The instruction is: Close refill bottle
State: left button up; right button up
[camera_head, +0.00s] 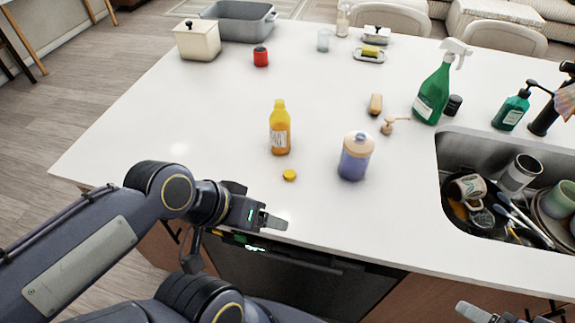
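A bottle with orange contents, a pale label and a yellow top (280,132) stands upright on the white counter. A small round yellow cap (289,175) lies on the counter just in front of it, apart from it. My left gripper (274,221) is over the counter's front edge, below and slightly left of the cap, not touching it. Its fingers are seen edge-on, so its opening cannot be told. My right gripper (508,313) is at the bottom right edge, partly cut off; its two fingertips look spread apart with nothing visible between them.
A green spray bottle (434,92), a wooden-topped brush (388,127) and a sink full of dishes (440,165) are further right. A red can (260,56) stands behind. The counter left of the bottle is clear.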

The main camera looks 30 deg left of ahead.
aim_at(279, 120)
jog(key=i+l+u, duration=0.1)
jog(key=l+u, duration=0.25)
jog(key=i+l+u, duration=0.1)
jog(key=l+u, duration=0.25)
